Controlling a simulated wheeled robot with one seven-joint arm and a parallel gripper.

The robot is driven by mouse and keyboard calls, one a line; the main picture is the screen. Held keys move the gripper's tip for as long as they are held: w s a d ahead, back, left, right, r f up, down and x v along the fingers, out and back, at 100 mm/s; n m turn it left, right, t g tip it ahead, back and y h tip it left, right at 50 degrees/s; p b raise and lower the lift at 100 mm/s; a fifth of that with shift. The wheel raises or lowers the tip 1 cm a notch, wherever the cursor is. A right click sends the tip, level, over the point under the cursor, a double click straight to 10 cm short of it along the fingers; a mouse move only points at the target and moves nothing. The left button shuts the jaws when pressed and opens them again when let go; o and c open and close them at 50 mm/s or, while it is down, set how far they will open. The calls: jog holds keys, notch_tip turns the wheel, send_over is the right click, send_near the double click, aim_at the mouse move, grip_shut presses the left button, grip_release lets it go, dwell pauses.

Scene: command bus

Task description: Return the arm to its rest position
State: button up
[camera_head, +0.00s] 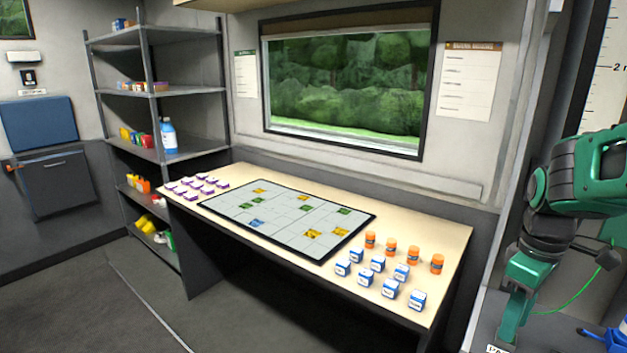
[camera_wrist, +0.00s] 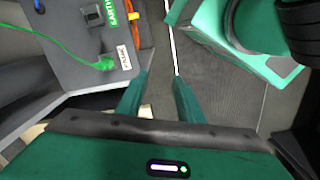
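My arm (camera_head: 590,175) is green and black and shows at the right edge of the head view, bent and to the right of the table. My gripper (camera_wrist: 161,75) shows in the wrist view with its two green fingers apart. Nothing is between the fingers, and the dark floor shows through the gap. In the head view I cannot clearly make out the gripper's fingers.
A shelf rack (camera_head: 185,92) stands at the left. A grey surface with a green cable (camera_wrist: 62,43) lies near my gripper. The floor (camera_head: 110,315) in front is clear.

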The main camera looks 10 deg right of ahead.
jog(key=s+a+m, duration=0.4)
jog(key=s+m, duration=0.1)
jog(key=m, duration=0.4)
jog(key=shift+a+f+m, duration=0.25)
jog(key=shift+m, duration=0.15)
jog(key=shift+s+a+m, duration=0.15)
jog(key=shift+s+m, duration=0.1)
jog(key=shift+m, duration=0.15)
jog(key=c, duration=0.3)
